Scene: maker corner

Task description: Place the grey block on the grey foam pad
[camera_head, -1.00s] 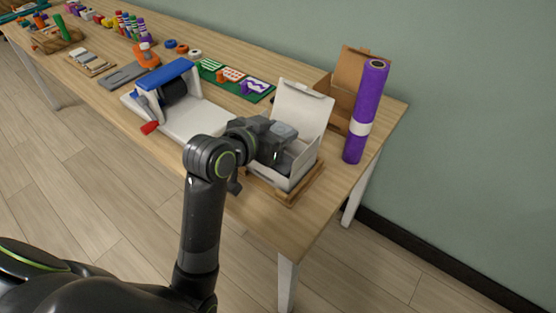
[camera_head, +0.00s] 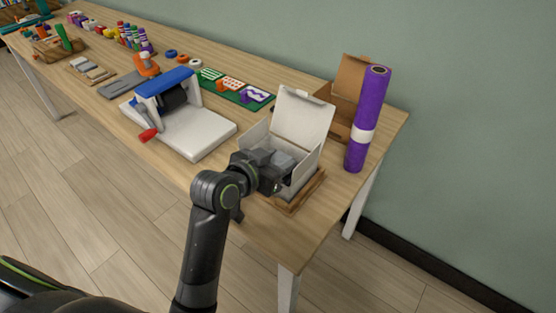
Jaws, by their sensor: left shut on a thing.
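My left gripper (camera_head: 275,175) is shut on a light grey block (camera_head: 283,160). It holds the block at the open white box (camera_head: 303,125), low behind the front wall and in front of the raised lid. The gripper hides much of the box's inside, and I cannot make out a foam pad there or whether the block touches anything. A flat grey piece (camera_head: 121,85) lies farther left on the table; I cannot tell if it is foam. My right gripper is out of view.
The box stands on a wooden tray (camera_head: 296,205). A purple roll (camera_head: 367,120) stands upright to its right, with an open cardboard box (camera_head: 350,95) behind. A white and blue machine (camera_head: 195,130) stands left. The table's front right corner is clear.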

